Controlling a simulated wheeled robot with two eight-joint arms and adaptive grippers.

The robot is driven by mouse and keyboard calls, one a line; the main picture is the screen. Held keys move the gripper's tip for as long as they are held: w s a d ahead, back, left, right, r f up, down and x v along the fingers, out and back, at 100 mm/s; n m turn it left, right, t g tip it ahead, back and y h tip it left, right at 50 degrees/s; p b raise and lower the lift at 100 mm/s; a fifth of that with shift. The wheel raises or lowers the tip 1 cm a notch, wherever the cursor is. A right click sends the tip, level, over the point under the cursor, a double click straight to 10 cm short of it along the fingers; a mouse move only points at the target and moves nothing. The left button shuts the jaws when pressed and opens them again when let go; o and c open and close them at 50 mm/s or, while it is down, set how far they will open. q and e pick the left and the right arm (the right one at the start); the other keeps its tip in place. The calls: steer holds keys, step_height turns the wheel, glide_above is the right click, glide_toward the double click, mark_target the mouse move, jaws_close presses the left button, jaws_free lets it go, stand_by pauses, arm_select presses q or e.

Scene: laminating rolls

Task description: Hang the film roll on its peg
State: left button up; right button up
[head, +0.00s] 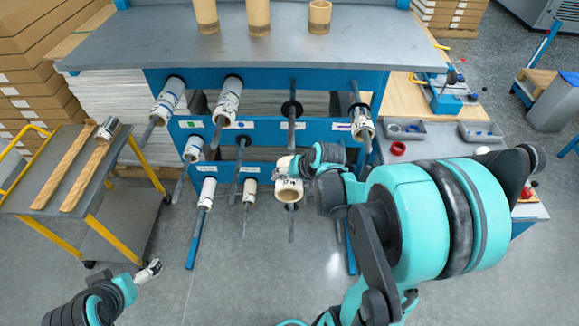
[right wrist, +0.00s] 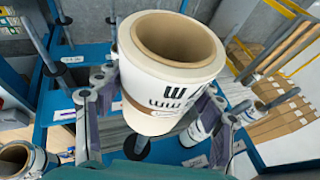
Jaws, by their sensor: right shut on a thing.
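My right gripper (right wrist: 155,100) is shut on a white film roll (right wrist: 165,80) with dark lettering and a brown cardboard core. Nothing shows inside the visible core opening. In the head view the roll (head: 289,191) is in front of the blue rack's lower row, its open end facing the camera. A bare grey peg (head: 291,226) shows just below it; I cannot tell how far apart they are. Another bare peg (head: 292,112) with a black collar is above, in the upper row. My left gripper (head: 149,272) is low at the left, away from the rack; its jaw opening is unclear.
Other rolls hang on neighbouring pegs, including an upper one (head: 228,100) and one at the right (head: 362,124). A cart (head: 35,180) with yellow legs stands left. A side bench (head: 440,145) with trays is right. The floor before the rack is clear.

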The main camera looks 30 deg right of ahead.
mark_target(294, 118)
steer(key=shift+w+d+r, duration=0.15)
steer(key=shift+w+r, duration=0.1)
steer(key=shift+r, duration=0.05)
steer(key=w+d, duration=0.4)
steer(key=w, duration=0.3)
steer(key=w+d+b, duration=0.1)
steer(key=w+d, duration=0.4)
steer(key=w, duration=0.2)
steer(key=w+d+b, duration=0.1)
steer(key=w+d, duration=0.3)
steer(key=w, duration=0.4)
steer(key=shift+w+d+f, duration=0.1)
steer(key=shift+d, duration=0.3)
steer(key=o, duration=1.5)
